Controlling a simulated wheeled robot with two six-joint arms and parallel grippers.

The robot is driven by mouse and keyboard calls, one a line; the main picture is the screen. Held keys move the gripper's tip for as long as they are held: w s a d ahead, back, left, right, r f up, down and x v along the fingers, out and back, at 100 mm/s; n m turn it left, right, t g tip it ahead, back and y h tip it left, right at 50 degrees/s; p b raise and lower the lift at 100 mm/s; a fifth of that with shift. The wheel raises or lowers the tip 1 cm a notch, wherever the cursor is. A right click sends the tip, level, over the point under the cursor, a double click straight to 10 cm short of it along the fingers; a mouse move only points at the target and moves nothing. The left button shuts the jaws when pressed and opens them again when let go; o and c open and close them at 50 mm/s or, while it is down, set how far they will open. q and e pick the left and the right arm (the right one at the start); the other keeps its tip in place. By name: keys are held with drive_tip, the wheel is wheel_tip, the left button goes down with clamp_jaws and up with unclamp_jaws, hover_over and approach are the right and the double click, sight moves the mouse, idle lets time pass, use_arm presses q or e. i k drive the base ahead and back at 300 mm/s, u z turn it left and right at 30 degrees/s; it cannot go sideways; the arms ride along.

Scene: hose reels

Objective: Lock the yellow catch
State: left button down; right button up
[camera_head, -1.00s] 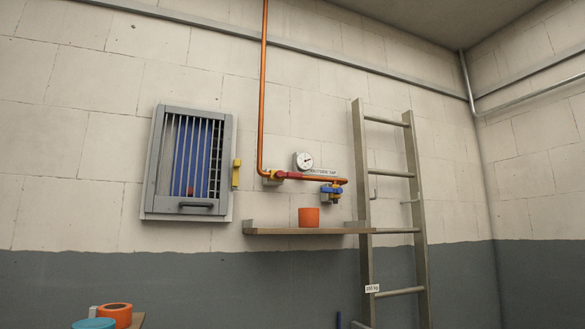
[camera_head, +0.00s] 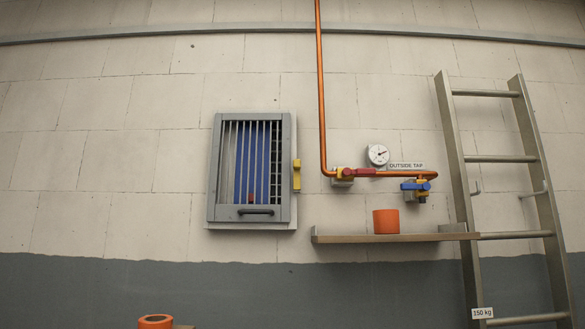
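The yellow catch (camera_head: 296,175) is a small upright piece on the wall at the right edge of a grey barred cabinet door (camera_head: 212,170). The door looks closed, with a dark horizontal handle (camera_head: 257,211) near its bottom. Blue shapes and a small red spot show behind the bars. I cannot tell from here whether the catch overlaps the door frame. Neither of my grippers is in view.
Right of the cabinet, a copper pipe (camera_head: 321,90) leads to a red-handled valve (camera_head: 352,172), a gauge (camera_head: 378,154) and a blue-handled tap (camera_head: 416,187). Below, a shelf (camera_head: 340,238) holds an orange cup (camera_head: 386,221). A ladder (camera_head: 466,200) leans at right. An orange ring (camera_head: 155,321) shows below.

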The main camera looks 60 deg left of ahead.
sight(297, 163)
drive_tip(key=u, duration=0.5)
drive_tip(key=i, duration=0.55)
drive_tip(key=u, duration=0.45)
